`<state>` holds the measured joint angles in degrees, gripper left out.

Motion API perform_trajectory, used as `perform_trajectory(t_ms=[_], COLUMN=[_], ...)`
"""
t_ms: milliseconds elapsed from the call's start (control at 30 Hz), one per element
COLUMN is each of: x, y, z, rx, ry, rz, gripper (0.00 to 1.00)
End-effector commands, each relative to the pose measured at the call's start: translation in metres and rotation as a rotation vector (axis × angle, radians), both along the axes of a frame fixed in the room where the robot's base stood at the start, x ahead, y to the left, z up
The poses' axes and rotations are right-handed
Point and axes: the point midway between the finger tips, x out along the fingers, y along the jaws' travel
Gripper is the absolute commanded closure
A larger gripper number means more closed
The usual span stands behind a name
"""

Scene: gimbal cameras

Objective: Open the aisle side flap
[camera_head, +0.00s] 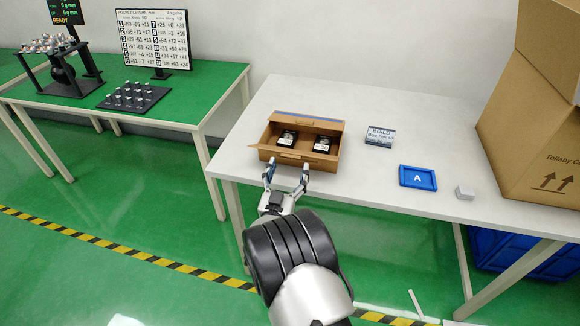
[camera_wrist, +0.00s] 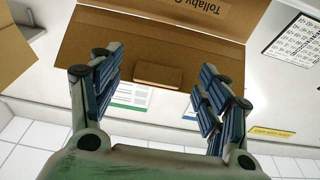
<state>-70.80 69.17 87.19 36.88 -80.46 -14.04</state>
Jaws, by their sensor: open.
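In the wrist view, a brown panel (camera_wrist: 110,38) with printed lettering fills the top, and the tab (camera_wrist: 158,76) lies between my fingers. My gripper (camera_head: 288,170) is open at the near side of the box, one finger on either side of the tab. I cannot tell whether the fingertips touch the panel.
A large carton (camera_head: 540,120) fills the table's right end. A green table (camera_head: 195,90) stands at left.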

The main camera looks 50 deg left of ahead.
Motion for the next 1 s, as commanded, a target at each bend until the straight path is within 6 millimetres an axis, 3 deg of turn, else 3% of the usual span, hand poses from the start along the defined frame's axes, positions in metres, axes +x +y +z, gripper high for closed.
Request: perform_trajectory(t_ms=[300,500,1000], x=[-0.056,-0.077,-0.081], y=[-0.037,-0.052,-0.056], z=[-0.012,-0.017,-0.018], rx=[-0.005,-0.004,-0.003], ry=[0.000,0.001,0.001], rz=[0.002,0.001,-0.001], gripper=[0.30,0.30,0.30])
